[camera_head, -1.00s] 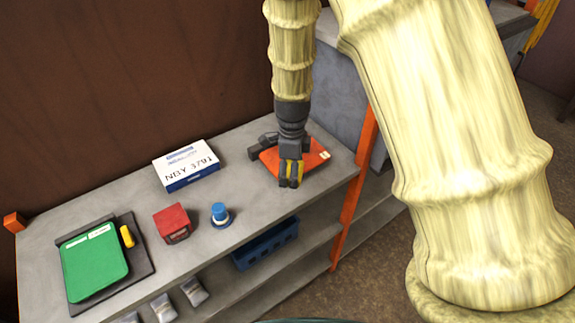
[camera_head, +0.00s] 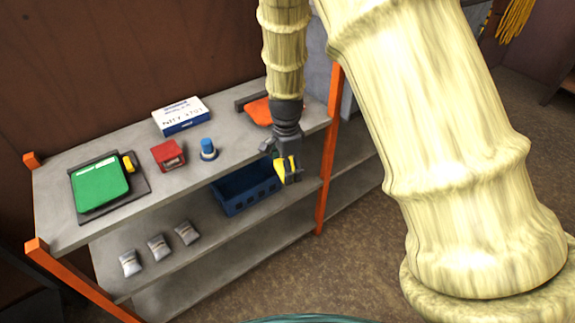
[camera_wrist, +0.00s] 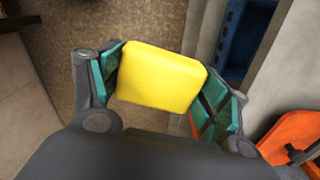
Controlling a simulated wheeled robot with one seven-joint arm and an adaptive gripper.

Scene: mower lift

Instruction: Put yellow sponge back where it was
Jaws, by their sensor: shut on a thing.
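The yellow sponge (camera_wrist: 160,76) is a rounded block held between the green-padded fingers of my gripper (camera_wrist: 165,90) in the wrist view. In the head view my gripper (camera_head: 287,172) hangs in front of the shelf's top board, near its right end, with the sponge (camera_head: 281,166) partly hidden by the fingers. The gripper is shut on the sponge and clear of the shelf. A small yellow piece (camera_head: 127,164) lies beside a green pad (camera_head: 100,186) on a dark tray (camera_head: 137,190) at the left end of the top board.
The top board (camera_head: 60,157) also bears a white box (camera_head: 183,122), a red box (camera_head: 167,156), a blue-topped item (camera_head: 208,150) and an orange item (camera_head: 258,110). A blue crate (camera_head: 240,202) and several grey pouches (camera_head: 158,246) are on the shelf below. An orange post (camera_head: 328,160) stands at right.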

